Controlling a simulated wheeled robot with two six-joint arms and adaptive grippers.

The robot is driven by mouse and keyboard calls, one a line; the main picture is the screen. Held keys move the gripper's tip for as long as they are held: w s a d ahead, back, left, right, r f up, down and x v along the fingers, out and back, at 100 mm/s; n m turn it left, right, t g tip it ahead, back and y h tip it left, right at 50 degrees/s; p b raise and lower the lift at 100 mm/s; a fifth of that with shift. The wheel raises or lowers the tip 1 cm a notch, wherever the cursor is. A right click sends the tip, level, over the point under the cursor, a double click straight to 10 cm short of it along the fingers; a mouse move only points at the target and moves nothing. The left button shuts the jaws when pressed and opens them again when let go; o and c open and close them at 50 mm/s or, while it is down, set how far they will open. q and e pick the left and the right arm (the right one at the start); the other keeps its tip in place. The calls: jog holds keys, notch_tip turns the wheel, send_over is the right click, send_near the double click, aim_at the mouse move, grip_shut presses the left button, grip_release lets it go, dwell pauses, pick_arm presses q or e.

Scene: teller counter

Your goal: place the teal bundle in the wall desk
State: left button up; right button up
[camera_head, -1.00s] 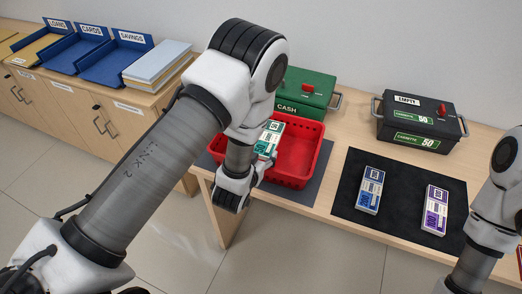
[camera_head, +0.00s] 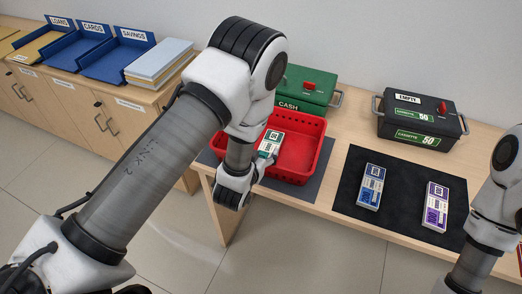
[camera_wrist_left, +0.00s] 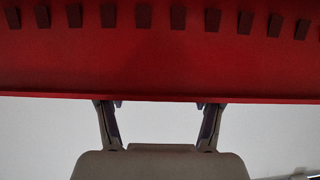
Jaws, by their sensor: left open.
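The teal bundle (camera_head: 270,142), a banded stack with a white label, shows at the left part of the red basket (camera_head: 297,175), partly hidden by my left wrist. My left gripper (camera_head: 256,174) is at the basket's front left, close below the bundle; its fingertips are largely hidden. In the left wrist view its fingers (camera_wrist_left: 160,124) are spread with nothing visible between them, beside the red basket wall (camera_wrist_left: 160,60). The bundle is not seen there. A wooden desk (camera_head: 345,137) stands along the wall; a low cabinet (camera_head: 85,95) is at the left. My right gripper is out of view.
A green cash box (camera_head: 305,88) stands behind the basket. A black cassette box (camera_head: 420,122) is at the back right. A blue bundle (camera_head: 370,187) and a purple bundle (camera_head: 435,206) lie on a black mat (camera_head: 402,182).

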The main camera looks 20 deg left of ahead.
pick_arm(q)
jog(key=shift+s+f, duration=0.25)
jog(key=shift+w+r+p, duration=0.1)
jog(key=shift+r+p, duration=0.45)
jog(key=shift+p, duration=0.15)
jog(key=shift+s+f+b, duration=0.15)
jog(key=shift+s+b, duration=0.25)
jog(key=shift+s, duration=0.2)
jog(key=p+v, duration=0.3)
jog(key=v, duration=0.7)
jog(key=shift+r, duration=0.5)
jog(key=s+a+f+g, duration=0.2)
jog(key=s+f+g, duration=0.4)
jog(key=s+f, duration=0.2)
jog(key=s+a+f+g, duration=0.3)
jog(key=s+f+g, duration=0.4)
jog(key=s, duration=0.4)
jog(key=shift+s+f+g, duration=0.25)
jog(key=shift+f+g, duration=0.05)
jog(key=shift+f, duration=0.3)
